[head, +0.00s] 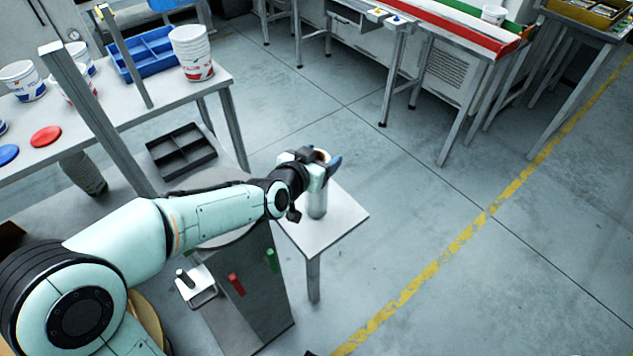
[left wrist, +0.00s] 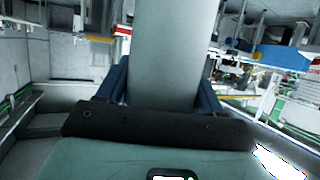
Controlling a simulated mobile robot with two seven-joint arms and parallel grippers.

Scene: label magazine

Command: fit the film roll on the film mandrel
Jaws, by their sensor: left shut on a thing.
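The film roll (head: 317,204) is a pale grey upright cylinder with a brownish core showing at its top in the head view. My left gripper (head: 325,165) is shut around it near its upper end. The left wrist view shows the roll (left wrist: 174,50) large between the two dark blue fingers (left wrist: 165,88). The roll is over the small white table; I cannot tell whether its lower end touches the top. A short dark peg on a pale plate (head: 187,279), at the grey cabinet's left side, may be the film mandrel. My right gripper is not in view.
A bench (head: 130,110) with tubs and a blue tray is at upper left. Floor to the right is clear.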

